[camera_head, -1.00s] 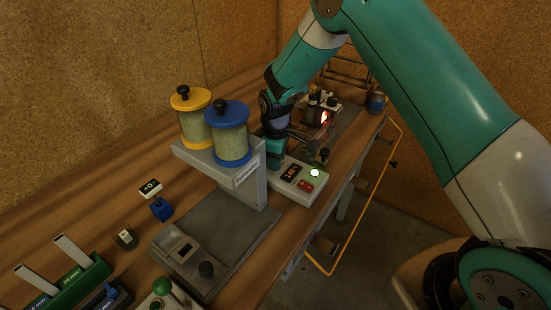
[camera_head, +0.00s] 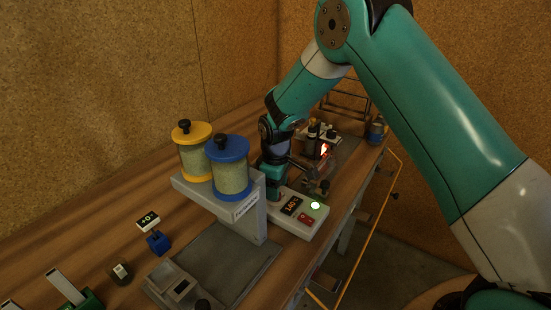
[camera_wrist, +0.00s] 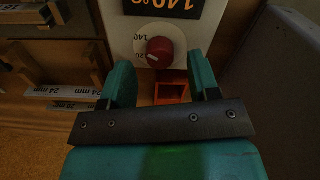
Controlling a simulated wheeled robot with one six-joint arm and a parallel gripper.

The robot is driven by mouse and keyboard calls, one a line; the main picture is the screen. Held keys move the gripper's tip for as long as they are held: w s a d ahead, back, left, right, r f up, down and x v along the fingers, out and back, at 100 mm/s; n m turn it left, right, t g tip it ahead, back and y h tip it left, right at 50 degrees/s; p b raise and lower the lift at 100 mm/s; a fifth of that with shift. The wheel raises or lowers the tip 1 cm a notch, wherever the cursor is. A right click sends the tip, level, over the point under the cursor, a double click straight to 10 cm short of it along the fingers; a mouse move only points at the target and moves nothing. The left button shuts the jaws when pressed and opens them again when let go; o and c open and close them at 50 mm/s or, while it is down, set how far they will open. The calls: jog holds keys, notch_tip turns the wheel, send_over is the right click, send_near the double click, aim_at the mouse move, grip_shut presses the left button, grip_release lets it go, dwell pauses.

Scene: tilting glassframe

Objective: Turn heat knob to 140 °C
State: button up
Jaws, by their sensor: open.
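The red heat knob (camera_wrist: 160,48) sits on a round white dial in the wrist view, with small numbers around its left side, one reading 140. A pale mark on the knob points to the lower left. Contact with the knob is not visible. In the head view my gripper is partly hidden behind the dispenser.
A grey dispenser with a yellow-lidded jar (camera_head: 195,155) and a blue-lidded jar (camera_head: 231,178) stands left of the box. A glowing heater (camera_head: 323,150) and holders stand behind. A yellow rail (camera_head: 365,235) runs along the bench's right edge.

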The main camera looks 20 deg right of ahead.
notch_tip(320, 180, up, 15)
jog(key=b, duration=0.2)
jog(key=shift+r, duration=0.2)
jog(key=shift+s, duration=0.1)
